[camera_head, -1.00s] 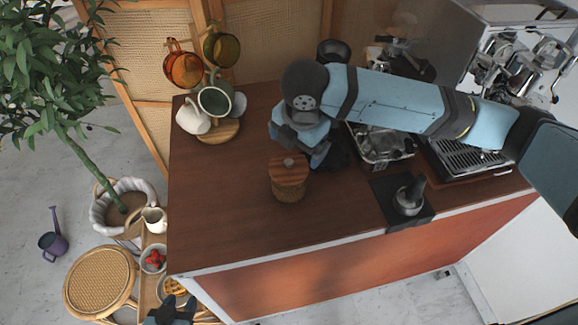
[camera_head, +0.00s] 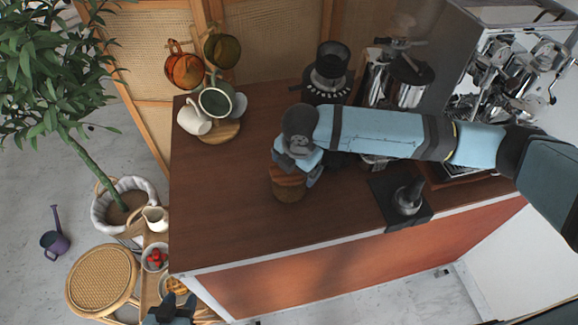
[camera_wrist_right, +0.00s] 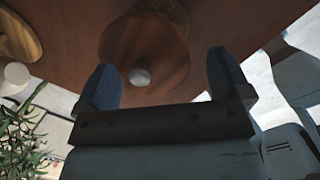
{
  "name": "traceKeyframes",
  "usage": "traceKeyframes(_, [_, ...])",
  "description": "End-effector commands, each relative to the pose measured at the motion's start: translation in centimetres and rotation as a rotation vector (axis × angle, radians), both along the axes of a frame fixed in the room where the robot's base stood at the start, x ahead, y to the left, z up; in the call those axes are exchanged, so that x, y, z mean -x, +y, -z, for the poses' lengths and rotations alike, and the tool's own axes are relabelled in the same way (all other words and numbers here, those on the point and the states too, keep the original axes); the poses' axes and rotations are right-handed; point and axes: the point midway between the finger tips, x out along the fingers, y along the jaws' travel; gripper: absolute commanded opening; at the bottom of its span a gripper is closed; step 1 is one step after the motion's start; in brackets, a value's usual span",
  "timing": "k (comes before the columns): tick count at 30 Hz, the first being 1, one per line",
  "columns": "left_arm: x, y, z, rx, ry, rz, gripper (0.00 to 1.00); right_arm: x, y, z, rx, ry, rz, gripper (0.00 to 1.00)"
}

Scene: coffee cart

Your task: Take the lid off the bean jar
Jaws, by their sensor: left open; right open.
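The bean jar (camera_head: 289,193) stands upright on the brown counter, with a wooden lid (camera_head: 287,176) on top. In the right wrist view the round lid (camera_wrist_right: 150,72) shows with its pale knob (camera_wrist_right: 140,78) between the finger pads. My right gripper (camera_wrist_right: 162,82) is open around the knob in that view, and I cannot tell whether it touches. In the head view my right gripper (camera_head: 296,172) is over the jar and hides part of the lid. My left gripper (camera_head: 172,310) is at the bottom edge, open, low beside the counter and far from the jar.
A mug tree with cups (camera_head: 215,100) stands at the counter's back left. A grinder (camera_head: 328,72) and an espresso machine stand at the back and right. The counter's front left is clear.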

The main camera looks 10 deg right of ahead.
Motion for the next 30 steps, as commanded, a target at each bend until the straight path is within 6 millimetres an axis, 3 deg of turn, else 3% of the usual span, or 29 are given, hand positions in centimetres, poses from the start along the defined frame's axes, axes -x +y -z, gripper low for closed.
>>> traceKeyframes(1, [0.0, 0.0, 0.0, 0.0, -0.001, 0.0, 0.43, 0.0, 0.0, 0.0, 0.0, 0.0, 0.0, 0.95])
traceKeyframes(8, [0.0, 0.0, -0.1, 0.001, -0.002, 0.0, 0.43, 0.0, 0.0, 0.0, 0.0, 0.0, 0.0, 0.42])
traceKeyframes(22, [0.0, 0.0, 0.0, 0.001, -0.002, 0.0, 0.43, 0.0, 0.0, -0.5, -0.001, -0.001, 0.0, 0.42])
traceKeyframes(26, [0.0, 0.0, 0.1, 0.0, -0.001, 0.0, 0.43, -0.1, 0.0, -1.7, -0.002, -0.002, 0.001, 0.42])
traceKeyframes(30, [0.0, 0.0, 0.3, 0.001, 0.0, 0.001, 0.43, -0.1, 0.1, -4.1, -0.002, -0.004, 0.001, 0.42])
